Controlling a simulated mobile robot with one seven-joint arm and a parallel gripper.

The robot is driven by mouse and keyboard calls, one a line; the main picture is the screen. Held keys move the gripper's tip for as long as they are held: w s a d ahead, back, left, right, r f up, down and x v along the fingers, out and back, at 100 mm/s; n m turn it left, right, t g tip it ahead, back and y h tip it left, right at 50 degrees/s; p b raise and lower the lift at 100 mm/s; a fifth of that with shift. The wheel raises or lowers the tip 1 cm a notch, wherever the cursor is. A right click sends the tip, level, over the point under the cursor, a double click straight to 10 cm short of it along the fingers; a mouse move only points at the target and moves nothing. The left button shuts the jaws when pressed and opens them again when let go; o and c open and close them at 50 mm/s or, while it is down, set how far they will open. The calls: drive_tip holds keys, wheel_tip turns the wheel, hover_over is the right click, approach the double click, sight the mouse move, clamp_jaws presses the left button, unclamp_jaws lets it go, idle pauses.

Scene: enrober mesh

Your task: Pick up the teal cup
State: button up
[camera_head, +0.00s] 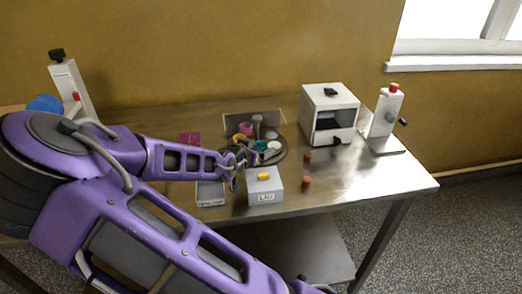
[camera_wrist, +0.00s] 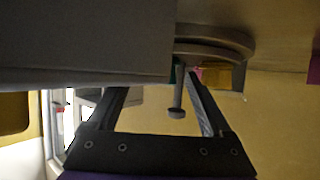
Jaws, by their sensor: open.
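The teal cup (camera_head: 261,145) sits on a dark round tray (camera_head: 281,155), among other small cups. It is small and partly hidden in the head view. In the wrist view only a sliver of teal (camera_wrist: 180,73) shows beside a grey stemmed piece (camera_wrist: 178,98). My gripper (camera_head: 241,160) is low over the table at the tray's left front side, left of the teal cup. In the wrist view its two dark fingers (camera_wrist: 158,90) are apart, with the grey stemmed piece seen between them. I see nothing held. A large grey surface hides much of the upper left there.
Pink (camera_head: 245,128) and yellow (camera_head: 239,137) cups crowd the tray. Two brown cylinders (camera_head: 306,182) stand to the right, near a white machine (camera_head: 330,112). The right front tabletop is clear.

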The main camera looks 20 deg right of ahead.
clamp_jaws()
idle(0.4)
